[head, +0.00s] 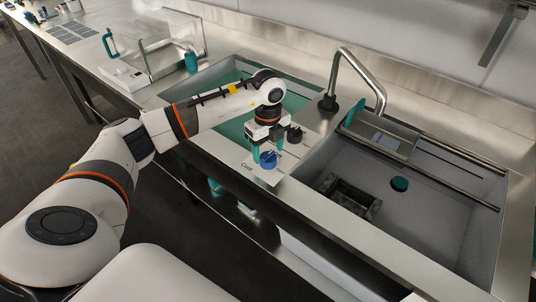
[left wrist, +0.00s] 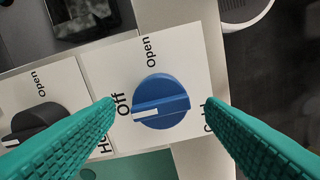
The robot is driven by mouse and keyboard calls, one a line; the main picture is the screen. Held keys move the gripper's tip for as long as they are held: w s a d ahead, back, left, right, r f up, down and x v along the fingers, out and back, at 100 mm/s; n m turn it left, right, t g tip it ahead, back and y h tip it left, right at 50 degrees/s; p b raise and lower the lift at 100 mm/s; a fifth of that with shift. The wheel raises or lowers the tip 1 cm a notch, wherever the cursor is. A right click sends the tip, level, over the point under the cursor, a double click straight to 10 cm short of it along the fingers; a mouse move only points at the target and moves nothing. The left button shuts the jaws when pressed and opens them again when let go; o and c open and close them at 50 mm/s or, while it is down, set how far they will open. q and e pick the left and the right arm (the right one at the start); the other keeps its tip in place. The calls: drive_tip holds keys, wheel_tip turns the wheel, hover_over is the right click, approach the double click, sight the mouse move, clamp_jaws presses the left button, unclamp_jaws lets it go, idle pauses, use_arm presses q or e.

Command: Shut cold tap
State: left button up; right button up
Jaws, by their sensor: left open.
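The blue cold tap knob (head: 268,161) sits on a white plate (head: 254,172) marked "Cold" at the sink's front edge. In the left wrist view the blue knob (left wrist: 163,92) has a white mark at its left end, pointing toward the word "Off"; "Open" is above it. My left gripper (head: 265,151) is open over the knob, pointing down. In the wrist view its green fingertips (left wrist: 158,108) lie on either side of the knob, apart from it in the picture. Whether they reach down to knob height I cannot tell. My right gripper is not in view.
A black knob (head: 294,135) stands close behind the blue one and shows left in the wrist view (left wrist: 35,125). The curved spout (head: 360,65) rises behind the sink. The right basin (head: 440,215) holds a green round piece (head: 399,184); a teal basin (head: 228,131) lies left.

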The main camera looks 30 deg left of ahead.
sight(268, 154)
use_arm(q)
wheel_tip(268, 154, up, 9)
drive_tip(key=shift+r+b, duration=0.15)
drive_tip(key=shift+b, duration=0.25)
idle(0.4)
